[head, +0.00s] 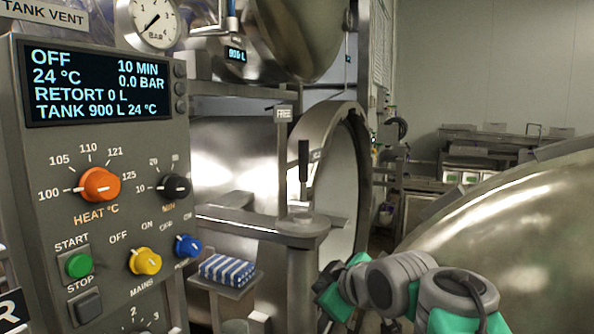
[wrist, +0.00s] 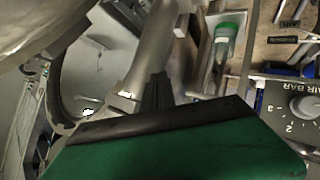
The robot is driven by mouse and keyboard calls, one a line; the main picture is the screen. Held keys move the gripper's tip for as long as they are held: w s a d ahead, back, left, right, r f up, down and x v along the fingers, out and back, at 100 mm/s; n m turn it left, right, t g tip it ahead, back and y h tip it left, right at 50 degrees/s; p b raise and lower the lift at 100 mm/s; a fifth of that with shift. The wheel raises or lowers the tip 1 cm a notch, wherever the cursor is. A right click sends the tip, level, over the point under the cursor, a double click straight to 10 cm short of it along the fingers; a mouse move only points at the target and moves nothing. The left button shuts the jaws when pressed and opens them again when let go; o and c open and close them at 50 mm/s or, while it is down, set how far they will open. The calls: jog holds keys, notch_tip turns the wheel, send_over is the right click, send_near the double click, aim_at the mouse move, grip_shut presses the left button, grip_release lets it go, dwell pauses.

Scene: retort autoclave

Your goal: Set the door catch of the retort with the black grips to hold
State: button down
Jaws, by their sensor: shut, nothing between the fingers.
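The retort's open steel mouth (head: 345,185) is in the middle of the head view, with a thick rim. In front of it, a black upright grip (head: 303,160) stands on a round steel post and bracket (head: 300,225). I take it for the door catch. A small plate reading FREE (head: 284,114) is just left of and above the grip; another small label behind it is unreadable. The big domed door (head: 510,225) swings open at the right. My gripper (head: 328,288) is low right of the post, apart from the grip. In the wrist view my gripper (wrist: 157,88) is shut and empty.
The control panel (head: 105,190) fills the left, its display reading OFF, with several knobs. A blue-striped cloth (head: 227,269) lies on a small shelf beside the post. The wrist view shows an AIR BAR knob (wrist: 304,106) at right. Benches stand far back.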

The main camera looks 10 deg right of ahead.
notch_tip(320, 180, up, 10)
jog(key=w+d+n+t, duration=0.2)
jog(key=n+t, duration=0.1)
jog(key=n, duration=0.2)
jog(key=n+t+y+b, duration=0.2)
jog(key=n+t+y, duration=0.15)
jog(key=n, duration=0.55)
send_near(307, 162)
jog(key=s+a+r, duration=0.1)
jog(key=s+a, duration=0.1)
jog(key=s, duration=0.5)
jog(key=shift+m+g+y, duration=0.25)
jog(key=shift+m+g, duration=0.05)
jog(key=shift+g, duration=0.05)
jog(key=p+x, duration=0.1)
jog(key=x, duration=0.3)
jog(key=d+p+x, duration=0.1)
jog(key=p+x, duration=0.1)
jog(key=x, duration=0.2)
jog(key=d+p+x, duration=0.1)
jog(key=x, duration=0.3)
jog(key=shift+w+r+p, duration=0.15)
jog(key=shift+w+p, duration=0.15)
jog(key=shift+w, duration=0.15)
jog(key=shift+w+d, duration=0.15)
jog(key=shift+w, duration=0.3)
